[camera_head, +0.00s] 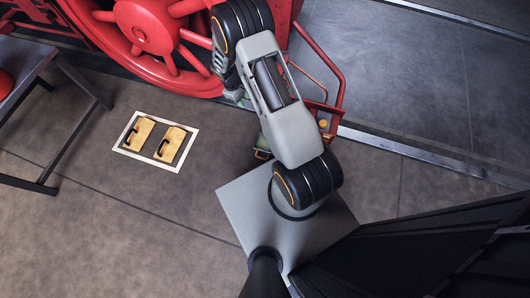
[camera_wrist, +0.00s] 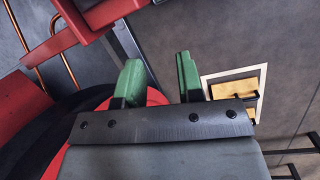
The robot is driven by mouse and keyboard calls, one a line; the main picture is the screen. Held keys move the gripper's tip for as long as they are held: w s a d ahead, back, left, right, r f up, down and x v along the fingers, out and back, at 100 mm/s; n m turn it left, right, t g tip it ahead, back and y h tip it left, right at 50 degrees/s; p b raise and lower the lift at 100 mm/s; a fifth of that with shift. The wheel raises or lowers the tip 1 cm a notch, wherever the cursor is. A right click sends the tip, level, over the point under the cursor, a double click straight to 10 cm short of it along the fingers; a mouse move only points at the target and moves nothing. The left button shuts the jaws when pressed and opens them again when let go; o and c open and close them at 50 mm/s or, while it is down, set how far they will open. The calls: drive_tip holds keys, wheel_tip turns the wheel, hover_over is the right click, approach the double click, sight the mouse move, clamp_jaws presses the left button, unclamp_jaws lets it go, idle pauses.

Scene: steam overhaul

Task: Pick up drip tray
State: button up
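I cannot make out a drip tray in either view; it may be hidden behind my arm or outside the pictures. My gripper (camera_wrist: 157,78) shows in the wrist view as two green fingers standing well apart, with nothing between them. Behind the fingers are bare grey floor and part of a red wheel. In the head view my gripper is mostly hidden by my arm, close to the red locomotive wheel (camera_head: 140,30).
Two yellow chock-like blocks (camera_head: 139,134) (camera_head: 171,144) with dark handles lie in a white floor outline (camera_head: 192,143). A red step frame (camera_head: 335,95) stands right of my arm. A dark-legged table (camera_head: 24,82) is at left.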

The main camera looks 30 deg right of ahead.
drive_tip(key=s+f+n+g+b, duration=0.1)
drive_tip(key=s+f+b, duration=0.15)
drive_tip(key=f, duration=0.85)
drive_tip(key=s+f+n+b, duration=0.1)
drive_tip(key=f+b, duration=0.2)
drive_tip(key=f, duration=0.9)
drive_tip(key=b, duration=0.5)
approach(265, 148)
drive_tip(key=s+a, duration=0.1)
drive_tip(key=s, duration=0.2)
drive_tip(key=shift+a+n+g, duration=0.3)
drive_tip(key=shift+a+g, duration=0.1)
drive_tip(key=shift+h, duration=0.3)
drive_tip(key=shift+w+b+x, duration=0.15)
drive_tip(key=shift+b+x, duration=0.65)
drive_tip(key=shift+x, duration=0.8)
drive_tip(key=shift+w+b+x, duration=0.1)
drive_tip(key=shift+b+x, duration=0.65)
drive_tip(key=shift+x, duration=0.85)
clamp_jaws()
